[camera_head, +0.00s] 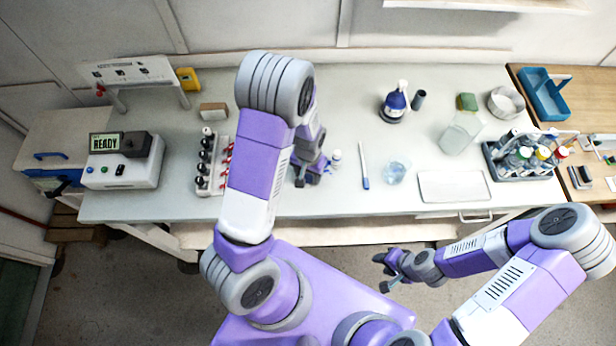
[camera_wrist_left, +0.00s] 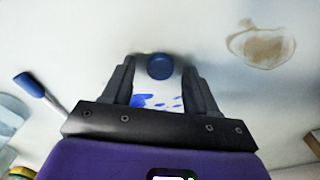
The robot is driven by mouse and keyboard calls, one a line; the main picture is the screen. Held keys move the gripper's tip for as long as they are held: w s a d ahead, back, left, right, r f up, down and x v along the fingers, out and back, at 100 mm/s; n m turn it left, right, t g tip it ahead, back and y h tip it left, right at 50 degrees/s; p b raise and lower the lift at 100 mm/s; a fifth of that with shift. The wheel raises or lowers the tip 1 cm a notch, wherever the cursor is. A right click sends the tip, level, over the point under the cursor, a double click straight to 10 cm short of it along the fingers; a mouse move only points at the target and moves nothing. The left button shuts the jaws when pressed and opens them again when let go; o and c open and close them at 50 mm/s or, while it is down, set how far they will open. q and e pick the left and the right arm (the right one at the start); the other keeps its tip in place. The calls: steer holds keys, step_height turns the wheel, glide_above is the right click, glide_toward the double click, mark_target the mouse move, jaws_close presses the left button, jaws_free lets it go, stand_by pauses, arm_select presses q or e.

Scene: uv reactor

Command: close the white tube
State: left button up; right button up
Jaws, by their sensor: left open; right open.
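The white tube (camera_head: 336,156) is a small white item with blue parts on the table, just right of my left gripper (camera_head: 316,173) in the head view. In the left wrist view the tube (camera_wrist_left: 150,92) shows a white body with blue marks and a round blue cap (camera_wrist_left: 159,67), in the space between the two open fingers. I cannot tell whether the fingers touch it or whether the cap is fully seated. My right gripper (camera_head: 388,272) is open and empty, in front of the table and away from the tube.
A blue-ended pen-like stick (camera_head: 364,168) and a glass beaker (camera_head: 396,171) lie and stand right of the tube. A rack with dark-capped vials (camera_head: 205,165) is left of my left arm. A bottle rack (camera_head: 525,155) stands far right. A flat tray (camera_head: 453,187) lies near the front edge.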

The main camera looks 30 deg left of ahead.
mark_target(308, 177)
arm_select(q)
steer(key=shift+f, duration=0.15)
steer(key=shift+c, duration=0.4)
steer(key=c, duration=1)
steer(key=shift+o, duration=0.2)
step_height(308, 177, up, 10)
steer(key=p, duration=0.1)
